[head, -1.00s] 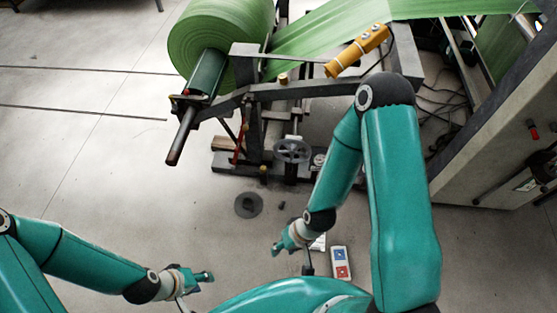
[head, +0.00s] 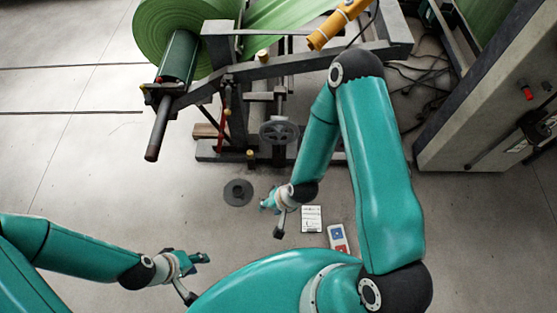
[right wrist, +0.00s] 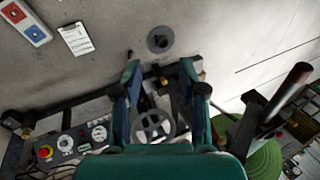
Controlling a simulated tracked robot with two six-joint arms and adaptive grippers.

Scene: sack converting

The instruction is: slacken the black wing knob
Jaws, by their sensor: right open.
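I cannot make out the black wing knob for certain in either view; it may be hidden or too small among the dark parts of the unwind stand (head: 300,66). My right gripper (head: 267,203) is low in front of the stand, beside the dark disc on the floor in the picture. In the right wrist view its two fingers (right wrist: 160,74) are spread apart with nothing between them, and a grey handwheel (right wrist: 153,126) shows beyond them. My left gripper (head: 204,258) is over bare floor at the lower left, apart from the machine; its finger gap is not clear.
The handwheel (head: 279,133) sits low on the stand. A green roll (head: 170,35) and a protruding shaft (head: 157,130) are at upper left. A dark disc (head: 238,192), clipboard (head: 311,218) and button box (head: 338,238) lie on the floor. A control panel (right wrist: 75,142) shows lower left.

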